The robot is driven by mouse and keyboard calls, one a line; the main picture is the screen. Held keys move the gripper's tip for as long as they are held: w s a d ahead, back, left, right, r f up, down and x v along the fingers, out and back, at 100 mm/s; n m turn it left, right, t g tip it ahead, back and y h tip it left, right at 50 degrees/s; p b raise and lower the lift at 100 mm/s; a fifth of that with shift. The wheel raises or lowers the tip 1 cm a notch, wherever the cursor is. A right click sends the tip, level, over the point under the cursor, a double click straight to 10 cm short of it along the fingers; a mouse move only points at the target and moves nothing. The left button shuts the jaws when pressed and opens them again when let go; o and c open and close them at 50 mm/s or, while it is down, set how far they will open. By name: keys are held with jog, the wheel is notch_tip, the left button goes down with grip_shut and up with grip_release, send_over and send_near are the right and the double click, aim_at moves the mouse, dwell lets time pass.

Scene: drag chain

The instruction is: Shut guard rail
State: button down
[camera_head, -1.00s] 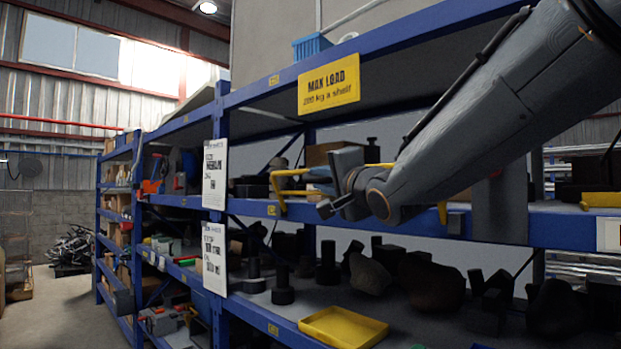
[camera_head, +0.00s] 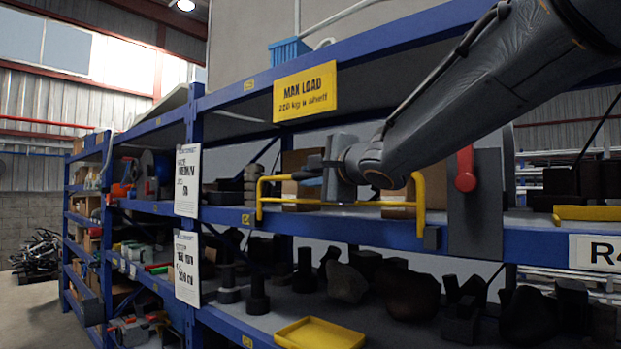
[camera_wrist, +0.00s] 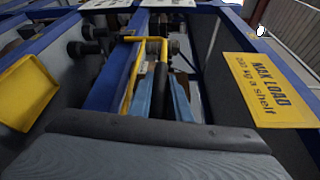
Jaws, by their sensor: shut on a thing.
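The guard rail (camera_head: 262,200) is a yellow tubular frame at the front of the middle shelf in the head view. Its right upright (camera_head: 420,205) shows by a grey block at the shelf edge. In the wrist view the yellow rail (camera_wrist: 133,72) runs away from me near the blue shelf beam. My gripper (camera_head: 318,178) is at the rail's upper bar and shut on it, seen from the side. The wrist view shows its bluish fingers (camera_wrist: 155,98) close to the yellow bar. The exact contact is partly hidden.
A dark plate with a red knob (camera_head: 465,170) stands right of the rail. Cardboard boxes (camera_head: 298,165) sit behind it. A yellow load sign (camera_head: 305,91) hangs on the beam above. A yellow tray (camera_head: 320,333) and dark parts lie on the shelf below.

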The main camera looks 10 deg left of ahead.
jog(key=shift+r, duration=0.4)
jog(key=c, duration=1.9)
grip_release()
jog(key=shift+w+d, duration=0.1)
jog(key=shift+f, duration=0.1)
jog(key=shift+f, duration=0.15)
jog(key=v, duration=0.7)
jog(key=shift+s+d, duration=0.2)
jog(key=shift+s, duration=0.1)
jog(key=shift+d, duration=0.1)
